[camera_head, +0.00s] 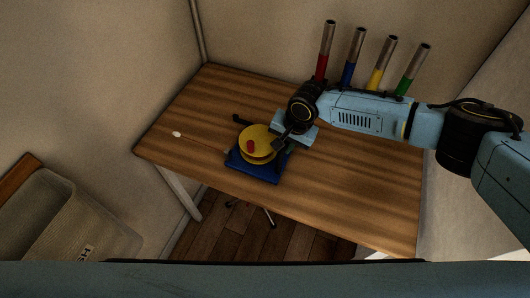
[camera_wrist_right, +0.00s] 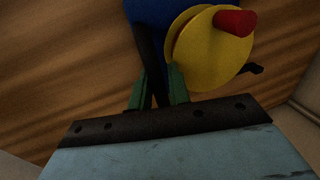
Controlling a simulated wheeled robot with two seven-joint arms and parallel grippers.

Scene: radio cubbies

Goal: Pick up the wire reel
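The wire reel (camera_head: 262,139) has yellow discs and a red hub and sits on a blue base (camera_head: 259,171) on the wooden table. My right gripper (camera_head: 281,141) is at the right side of the reel, pointing down at it. In the right wrist view the yellow disc (camera_wrist_right: 219,52) and red hub (camera_wrist_right: 234,21) lie just beyond the fingers (camera_wrist_right: 158,84). A dark bar shows between the two greenish fingers; whether they grip anything is unclear. My left gripper is out of view.
A thin line runs left from the reel to a small white piece (camera_head: 176,134) on the table (camera_head: 350,200). Several metal tubes with red, blue, yellow and green bands (camera_head: 322,66) stand at the back. A grey bin (camera_head: 75,220) is at lower left. The table's right front is clear.

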